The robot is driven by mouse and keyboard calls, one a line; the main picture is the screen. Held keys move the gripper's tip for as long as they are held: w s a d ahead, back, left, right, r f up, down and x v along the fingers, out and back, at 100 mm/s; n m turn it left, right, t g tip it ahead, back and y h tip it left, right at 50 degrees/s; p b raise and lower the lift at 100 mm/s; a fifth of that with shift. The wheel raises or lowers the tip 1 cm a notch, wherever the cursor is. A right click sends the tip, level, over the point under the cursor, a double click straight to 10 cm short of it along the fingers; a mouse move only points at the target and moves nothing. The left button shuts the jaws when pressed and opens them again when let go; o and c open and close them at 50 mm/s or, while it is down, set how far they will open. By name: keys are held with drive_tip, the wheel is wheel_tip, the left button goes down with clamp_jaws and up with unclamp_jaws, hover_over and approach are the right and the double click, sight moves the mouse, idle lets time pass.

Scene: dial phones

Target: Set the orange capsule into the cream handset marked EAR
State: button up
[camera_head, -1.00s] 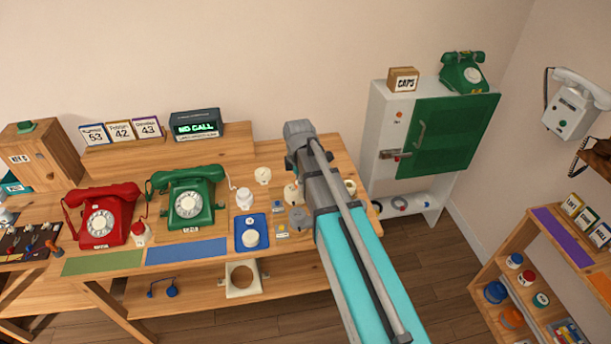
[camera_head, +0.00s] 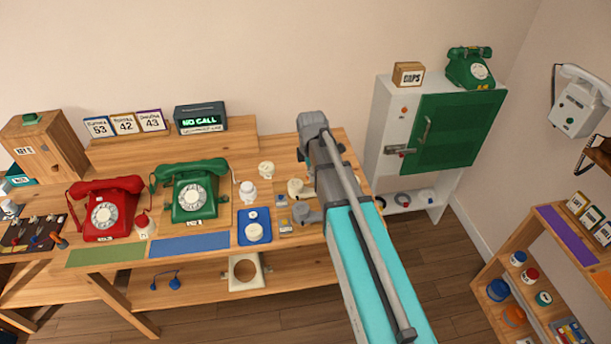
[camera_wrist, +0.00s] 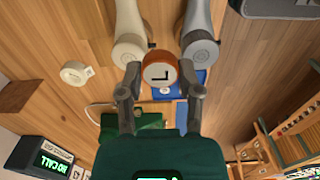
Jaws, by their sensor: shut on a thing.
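My gripper (camera_wrist: 160,76) is shut on the orange capsule (camera_wrist: 174,81), a short orange cylinder with a pale round face bearing a dark L-like mark. The wrist view shows the capsule between the fingertips, near the ends of two handsets. The cream handset (camera_wrist: 128,28) is up and left of it and the grey handset (camera_wrist: 201,28) up and right. I cannot read EAR on either, nor tell whether the capsule touches them. In the head view the cream handset (camera_head: 296,187) and grey handset (camera_head: 306,214) show beside my arm, which hides my fingers and the capsule.
A blue tray (camera_head: 243,240) with round white parts lies left of the handsets. Green (camera_head: 195,190) and red (camera_head: 107,208) dial phones stand further left on the bench. A white cabinet with a green door (camera_head: 455,132) stands right of the bench.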

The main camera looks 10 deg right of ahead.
drive_tip(key=w+d, duration=0.1)
drive_tip(key=d, duration=0.4)
drive_tip(key=w+d+f+b, duration=0.1)
drive_tip(key=w+d, duration=0.1)
drive_tip(key=d, duration=0.4)
drive_tip(key=w+d+f+b, duration=0.1)
drive_tip(key=w+d, duration=0.1)
drive_tip(key=d, duration=0.3)
drive_tip(key=shift+w+d+f, duration=0.1)
drive_tip(key=shift+d, duration=0.3)
drive_tip(key=shift+f, duration=0.15)
drive_tip(key=shift+f+b, duration=2.6)
drive_tip(key=shift+b, duration=0.2)
drive_tip(key=shift+f+b, duration=0.7)
drive_tip(key=o, duration=1.1)
drive_tip(key=shift+r, duration=0.15)
